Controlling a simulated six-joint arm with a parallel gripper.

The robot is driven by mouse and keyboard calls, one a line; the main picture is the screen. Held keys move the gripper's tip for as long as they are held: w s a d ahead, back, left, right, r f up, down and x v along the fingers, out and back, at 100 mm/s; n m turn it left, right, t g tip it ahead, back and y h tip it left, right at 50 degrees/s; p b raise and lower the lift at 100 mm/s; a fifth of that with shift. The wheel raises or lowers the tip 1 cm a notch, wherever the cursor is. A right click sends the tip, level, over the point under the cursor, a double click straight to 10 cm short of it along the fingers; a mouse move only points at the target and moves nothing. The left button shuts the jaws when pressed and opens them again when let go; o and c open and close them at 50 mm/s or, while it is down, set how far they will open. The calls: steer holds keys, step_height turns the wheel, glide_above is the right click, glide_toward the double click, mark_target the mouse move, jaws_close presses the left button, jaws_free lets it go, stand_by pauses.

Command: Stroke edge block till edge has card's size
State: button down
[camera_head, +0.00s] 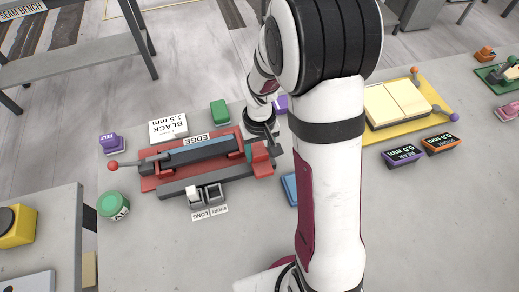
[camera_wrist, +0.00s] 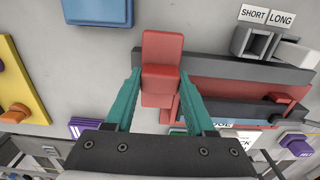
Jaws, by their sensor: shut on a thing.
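A red block (camera_head: 262,165) stands at the right end of the red fixture (camera_head: 150,183). My gripper (camera_wrist: 159,88) is shut on this block (camera_wrist: 161,52), with one teal finger on either side. In the head view, my arm hides most of the gripper. The fixture carries a label reading EDGE (camera_head: 197,139) and a dark blue-grey bar (camera_head: 190,152). A dark rail (camera_head: 180,185) runs along its near side. A white card (camera_head: 167,127) reading BLACK 1.5 mm stands behind the fixture. The edge's own size is too small to tell.
Two small holders labelled LONG and SHORT (camera_head: 209,212) sit in front, one with a white piece. A red-knobbed lever (camera_head: 113,165) sticks out left. A green round tub (camera_head: 114,206) stands at the left; a yellow tray (camera_head: 440,125) and two displays (camera_head: 403,157) are right.

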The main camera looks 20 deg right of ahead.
steer(key=a, duration=1.4)
steer(key=shift+w+a+r, duration=0.1)
steer(key=shift+a, duration=0.25)
steer(key=shift+c, duration=1.2)
jaws_free()
